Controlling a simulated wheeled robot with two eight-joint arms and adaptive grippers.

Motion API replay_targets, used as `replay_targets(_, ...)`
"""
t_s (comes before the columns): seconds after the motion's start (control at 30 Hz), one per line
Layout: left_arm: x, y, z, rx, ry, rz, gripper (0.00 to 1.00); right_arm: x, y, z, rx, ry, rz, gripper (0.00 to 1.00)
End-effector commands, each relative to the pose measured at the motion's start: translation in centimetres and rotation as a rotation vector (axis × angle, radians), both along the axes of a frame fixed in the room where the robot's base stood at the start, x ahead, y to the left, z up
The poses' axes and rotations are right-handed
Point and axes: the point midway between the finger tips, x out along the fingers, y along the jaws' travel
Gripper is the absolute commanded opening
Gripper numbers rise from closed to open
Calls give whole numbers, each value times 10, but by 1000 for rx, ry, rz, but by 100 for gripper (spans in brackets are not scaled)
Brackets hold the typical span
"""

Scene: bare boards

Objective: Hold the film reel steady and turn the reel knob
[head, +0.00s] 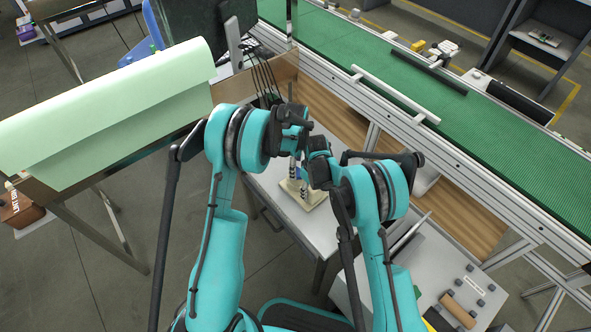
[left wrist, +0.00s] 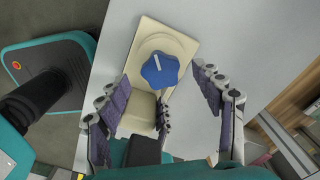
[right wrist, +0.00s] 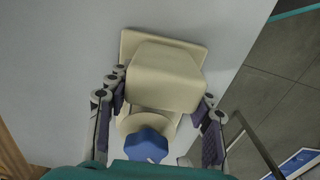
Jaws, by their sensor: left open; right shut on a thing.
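The film reel (left wrist: 185,45) is a cream base plate with a raised block and a round mount. Its reel knob (left wrist: 160,71) is a blue lobed cap with a white mark on top. My left gripper (left wrist: 160,92) is open, its fingers apart on either side near the knob. In the right wrist view my right gripper (right wrist: 162,102) is shut on the reel's cream block (right wrist: 165,75), one finger on each side. The knob (right wrist: 146,146) also shows there, low in the picture. In the head view the reel (head: 303,195) is partly hidden by my arms.
The reel lies on a light grey table (head: 275,183). A green conveyor (head: 400,80) with a metal frame runs behind it. A rack with pale green sheeting (head: 100,110) stands at the left. The table around the reel's plate looks clear.

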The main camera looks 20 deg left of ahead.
Motion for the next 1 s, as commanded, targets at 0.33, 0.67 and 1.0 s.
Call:
replay_targets(0.33,0,0,-26,0,0,1,67,0,0,0,0,0,0,16)
replay_targets(0.67,0,0,-26,0,0,1,33,0,0,0,0,0,0,17)
replay_targets(1.0,0,0,-26,0,0,92,17,0,0,0,0,0,0,16)
